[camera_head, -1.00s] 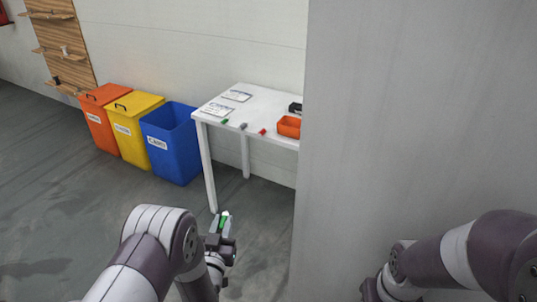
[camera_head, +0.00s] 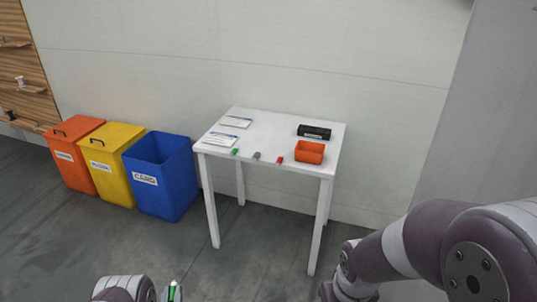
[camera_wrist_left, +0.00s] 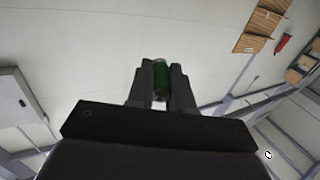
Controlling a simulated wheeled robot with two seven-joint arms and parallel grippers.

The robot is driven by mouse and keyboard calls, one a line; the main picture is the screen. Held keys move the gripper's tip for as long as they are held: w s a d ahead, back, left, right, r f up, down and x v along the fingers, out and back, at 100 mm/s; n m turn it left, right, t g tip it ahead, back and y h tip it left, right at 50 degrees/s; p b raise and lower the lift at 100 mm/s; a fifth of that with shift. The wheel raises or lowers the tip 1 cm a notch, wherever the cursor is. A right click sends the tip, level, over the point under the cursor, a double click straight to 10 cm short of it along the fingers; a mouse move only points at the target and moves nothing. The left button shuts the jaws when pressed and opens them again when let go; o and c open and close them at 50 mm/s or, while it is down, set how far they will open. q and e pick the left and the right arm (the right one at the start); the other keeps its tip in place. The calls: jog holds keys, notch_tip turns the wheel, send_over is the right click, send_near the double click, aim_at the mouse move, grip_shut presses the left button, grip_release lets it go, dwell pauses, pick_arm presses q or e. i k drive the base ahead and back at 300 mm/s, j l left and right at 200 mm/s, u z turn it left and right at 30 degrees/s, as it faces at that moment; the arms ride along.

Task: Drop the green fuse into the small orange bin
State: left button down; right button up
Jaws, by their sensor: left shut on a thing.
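My left gripper (camera_head: 173,291) is at the bottom edge of the head view, shut on a green fuse (camera_wrist_left: 160,78). The left wrist view shows the fuse between the two fingers (camera_wrist_left: 160,88). The small orange bin (camera_head: 310,152) stands on the right part of the white table (camera_head: 270,134), well beyond and to the right of my left gripper. Another green piece (camera_head: 235,151) lies at the table's front left edge. My right arm comes in at the right of the head view, but its gripper is out of the picture.
A grey piece (camera_head: 256,156) and a red piece (camera_head: 280,160) lie along the table's front edge. Large orange (camera_head: 70,165), yellow (camera_head: 112,170) and blue (camera_head: 168,185) bins stand left. A grey wall (camera_head: 445,150) is at right.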

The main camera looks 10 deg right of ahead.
aim_at(301, 157)
jog(key=i+j, duration=0.2)
jog(key=i, duration=0.35)
jog(key=i+j+u, duration=0.15)
jog(key=i, duration=0.35)
jog(key=i+j, duration=0.15)
jog(key=i, duration=0.4)
jog(key=i+l, duration=0.15)
jog(key=l, duration=0.5)
jog(key=i+l+u, duration=0.1)
jog(key=l, duration=0.6)
jog(key=i+l, duration=0.1)
jog(key=l, duration=0.55)
jog(key=i+l+u, duration=0.1)
jog(key=l, duration=0.6)
